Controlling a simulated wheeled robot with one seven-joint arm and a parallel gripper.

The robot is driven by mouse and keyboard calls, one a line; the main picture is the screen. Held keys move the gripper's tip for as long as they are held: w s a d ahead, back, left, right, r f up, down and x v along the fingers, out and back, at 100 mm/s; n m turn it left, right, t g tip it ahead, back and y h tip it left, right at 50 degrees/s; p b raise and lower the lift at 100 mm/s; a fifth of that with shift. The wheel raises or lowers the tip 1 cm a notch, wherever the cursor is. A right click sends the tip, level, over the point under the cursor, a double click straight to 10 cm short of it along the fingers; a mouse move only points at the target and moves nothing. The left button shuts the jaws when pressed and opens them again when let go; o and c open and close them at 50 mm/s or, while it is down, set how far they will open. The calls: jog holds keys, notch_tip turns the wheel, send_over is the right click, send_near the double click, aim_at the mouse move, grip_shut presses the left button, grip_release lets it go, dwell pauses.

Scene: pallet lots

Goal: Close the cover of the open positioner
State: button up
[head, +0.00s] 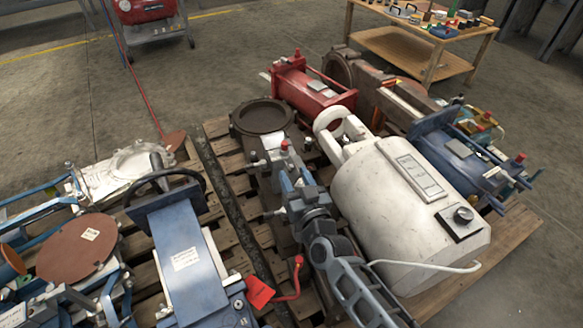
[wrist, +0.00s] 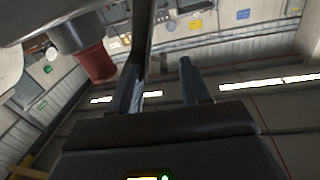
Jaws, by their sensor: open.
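My gripper (head: 286,178) is open in the middle of the head view, close to a grey valve assembly with a red cap (head: 284,146) on the pallet. The wrist view shows the two fingers of my gripper (wrist: 160,75) apart. A thin dark plate-like edge (wrist: 147,35) shows at the left finger; I cannot tell whether they touch. A red cap (wrist: 97,64) hangs from a grey body left of the fingers. The positioner and its open cover cannot be made out for certain; my arm and gripper hide part of this spot.
A large white actuator (head: 390,215) stands close right of my arm. A blue actuator (head: 185,265) with a black loop is at the left. A red actuator (head: 310,90) lies behind. A wooden table (head: 410,48) stands farther back.

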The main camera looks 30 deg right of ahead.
jog(key=shift+s+a+p, duration=0.15)
jog(key=shift+s+p, duration=0.05)
jog(key=shift+s, duration=0.9)
jog(key=shift+s+a+p, duration=0.15)
jog(key=shift+s+p, duration=0.05)
jog(key=shift+s, duration=0.85)
jog(key=s+a+r+n+g+y, duration=0.1)
jog(key=s+r, duration=0.1)
jog(key=s, duration=1.9)
jog(key=s+a+r+n+g+y, duration=0.1)
jog(key=s+r, duration=0.7)
jog(key=s, duration=0.5)
jog(key=s+r+g, duration=0.1)
jog(key=s+r, duration=0.5)
jog(key=r, duration=0.2)
notch_tip(320, 180, up, 26)
jog(key=p, duration=2.6)
jog(key=shift+w+a+n+y, duration=0.15)
jog(key=shift+w+n+y, duration=0.1)
jog(key=shift+n+y, duration=0.05)
